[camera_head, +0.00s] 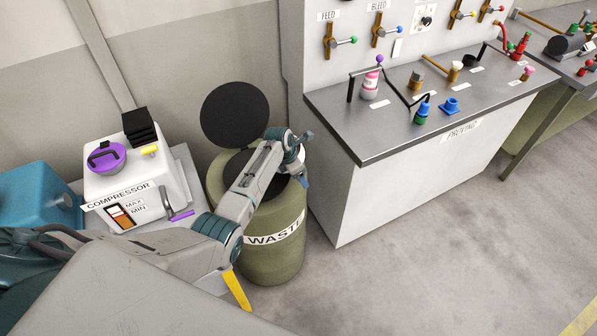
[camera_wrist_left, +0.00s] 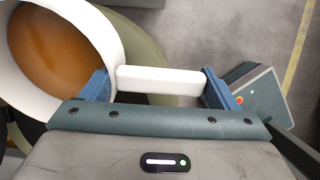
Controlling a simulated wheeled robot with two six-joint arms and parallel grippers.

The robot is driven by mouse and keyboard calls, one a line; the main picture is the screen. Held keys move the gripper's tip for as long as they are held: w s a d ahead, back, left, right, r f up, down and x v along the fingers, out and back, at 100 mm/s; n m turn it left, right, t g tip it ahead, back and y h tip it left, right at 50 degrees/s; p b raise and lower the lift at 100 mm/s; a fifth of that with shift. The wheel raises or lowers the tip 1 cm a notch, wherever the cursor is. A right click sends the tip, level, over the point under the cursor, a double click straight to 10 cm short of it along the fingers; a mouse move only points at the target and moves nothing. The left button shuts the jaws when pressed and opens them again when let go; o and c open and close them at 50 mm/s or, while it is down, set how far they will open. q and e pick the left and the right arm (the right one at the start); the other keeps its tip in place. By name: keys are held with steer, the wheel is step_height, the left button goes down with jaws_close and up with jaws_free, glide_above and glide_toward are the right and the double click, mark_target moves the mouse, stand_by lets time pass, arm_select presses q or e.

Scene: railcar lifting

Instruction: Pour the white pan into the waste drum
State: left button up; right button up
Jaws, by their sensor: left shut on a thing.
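The olive waste drum (camera_head: 275,245) stands right of the compressor, labelled WASTE. Its round black lid (camera_head: 235,115) is raised and its dark mouth partly shows behind my arm. My left gripper (camera_head: 297,160) is over the drum's mouth. In the left wrist view, my left gripper (camera_wrist_left: 160,82) is shut on the white handle of the white pan (camera_wrist_left: 112,35). The pan's round rim is at the upper left, with orange-brown inside; I cannot tell how full it is. In the head view the pan is hidden. My right gripper is not in view.
The PROVING bench (camera_head: 350,140) with several fittings stands close on the right. Grey floor (camera_head: 430,260) is clear in front of the bench.

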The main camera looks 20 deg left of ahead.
arm_select(q)
steer(key=shift+s+a+r+t+h, duration=0.3)
steer(key=shift+s+a+t+h, duration=0.2)
steer(key=shift+s+t, duration=0.1)
steer(key=shift+s+a+r+t+h, duration=0.3)
steer(key=shift+s+a+t+h, duration=0.2)
steer(key=shift+t, duration=0.1)
steer(key=shift+s+a+t+b, duration=0.15)
steer(key=shift+t+b, duration=0.15)
steer(key=shift+b, duration=0.05)
steer(key=shift+s+a+r+t+h+b, duration=0.15)
steer(key=shift+t+h+b, duration=0.3)
steer(key=shift+b, duration=0.65)
steer(key=shift+s+a+r+t+h+b, duration=0.1)
steer(key=shift+t+h+b, duration=0.3)
steer(key=shift+b, duration=0.7)
steer(key=shift+s+a+t+h+b, duration=0.2)
steer(key=shift+s+t+h+b, duration=0.35)
steer(key=shift+b, duration=2)
steer(key=shift+s+a+f+t+h+b, duration=0.2)
steer(key=shift+t+h+b, duration=0.25)
steer(key=shift+b, duration=0.55)
steer(key=shift+s+a+r+t+h+b, duration=0.1)
steer(key=shift+a+t+h+b, duration=0.25)
steer(key=shift+b, duration=0.65)
